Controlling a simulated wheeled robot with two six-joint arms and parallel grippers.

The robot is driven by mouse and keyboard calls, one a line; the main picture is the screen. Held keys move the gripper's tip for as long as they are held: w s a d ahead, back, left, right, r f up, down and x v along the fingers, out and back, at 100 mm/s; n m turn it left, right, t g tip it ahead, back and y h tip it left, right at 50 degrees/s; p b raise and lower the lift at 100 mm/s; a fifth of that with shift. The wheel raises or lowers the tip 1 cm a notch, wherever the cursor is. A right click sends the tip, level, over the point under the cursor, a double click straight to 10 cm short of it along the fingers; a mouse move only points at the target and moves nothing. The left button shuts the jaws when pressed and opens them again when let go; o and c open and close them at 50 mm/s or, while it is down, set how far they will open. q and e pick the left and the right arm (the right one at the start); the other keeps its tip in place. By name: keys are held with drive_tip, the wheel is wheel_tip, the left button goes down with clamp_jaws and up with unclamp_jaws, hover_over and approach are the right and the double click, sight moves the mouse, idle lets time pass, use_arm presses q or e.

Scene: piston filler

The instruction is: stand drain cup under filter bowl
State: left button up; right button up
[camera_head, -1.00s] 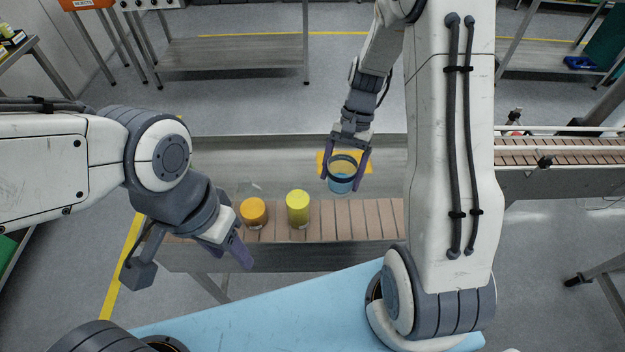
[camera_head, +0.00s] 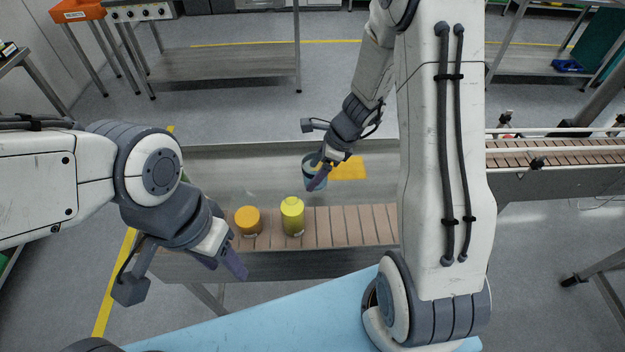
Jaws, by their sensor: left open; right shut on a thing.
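My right gripper (camera_head: 318,178) is shut on a blue-grey cup (camera_head: 309,172), which I take for the drain cup. The gripper partly covers the cup. It is over the grey machine top (camera_head: 230,170), just left of an orange-yellow patch (camera_head: 349,168). I cannot tell whether the cup touches the surface. My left gripper (camera_head: 228,262) is open and empty at the near left edge of the conveyor. I cannot make out a filter bowl in this view.
An orange-capped container (camera_head: 248,221) and a yellow bottle (camera_head: 292,217) stand on the brown slatted conveyor (camera_head: 345,224), left of its clear stretch. A light blue surface (camera_head: 290,315) lies in front. Another conveyor (camera_head: 555,153) runs at the right.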

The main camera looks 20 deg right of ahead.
drive_tip(key=shift+w+a+f, duration=0.25)
drive_tip(key=shift+f, duration=0.35)
drive_tip(key=shift+f+b, duration=0.45)
drive_tip(key=shift+f, duration=1.2)
drive_tip(key=shift+f, duration=0.1)
drive_tip(key=shift+f, duration=0.2)
drive_tip(key=o, duration=1.2)
drive_tip(key=shift+r, duration=0.1)
drive_tip(key=shift+c, duration=0.2)
drive_tip(key=shift+r, duration=0.15)
